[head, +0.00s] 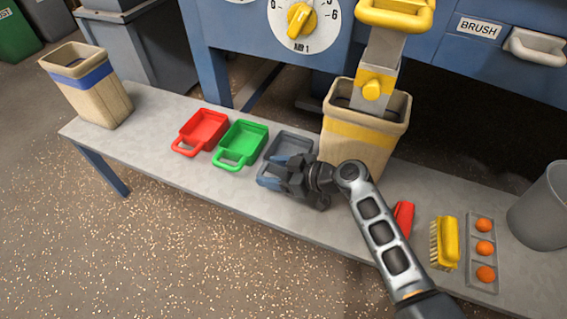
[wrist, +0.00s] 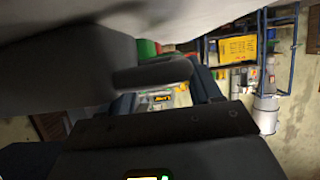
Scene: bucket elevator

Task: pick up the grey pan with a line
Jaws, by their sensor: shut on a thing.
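The grey pan (head: 291,139) is on the bench, right of the green pan (head: 241,145), in the head view. My gripper (head: 275,171) is at the pan's near side and shut on it, around its handle end. My gripper and arm hide that part of the pan, and I cannot make out a line on it. I cannot tell whether it is lifted off the bench. In the wrist view, dark grey shapes at close range fill much of the picture, and the grip itself is not clear.
A red pan (head: 203,131) is left of the green one. A bin with a yellow band (head: 364,138) stands close to the right of the grey pan, under a yellow-handled chute. A yellow brush (head: 446,242), orange balls in a tray (head: 484,223) and a grey bucket (head: 545,210) are further right.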

